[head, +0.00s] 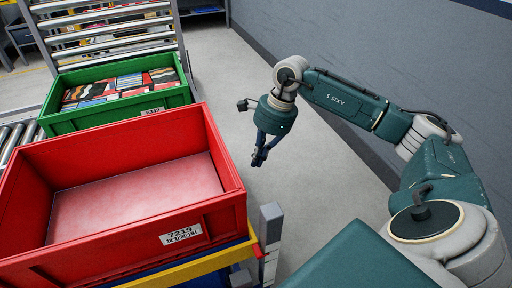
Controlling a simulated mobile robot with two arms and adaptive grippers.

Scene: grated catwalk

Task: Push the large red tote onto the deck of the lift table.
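The large red tote (213,225) fills the lower left of the head view. It is open-topped, looks empty, and has a white label reading 7219 on its near wall. A yellow edge (200,268) with blue parts below it shows under the tote's near side; I cannot tell whether this is the lift table. The tote hides most of what is under it. My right gripper (259,156) hangs pointing down to the right of the tote, apart from it, with nothing seen in it. Its fingers are too small to judge. My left gripper is out of view.
A green tote (180,97) full of books or boxes stands just behind the red one. Roller conveyor sections (105,28) lie behind and at left. A grey post (270,228) stands by the red tote's near right corner. Open floor (225,75) runs along the grey wall (400,60).

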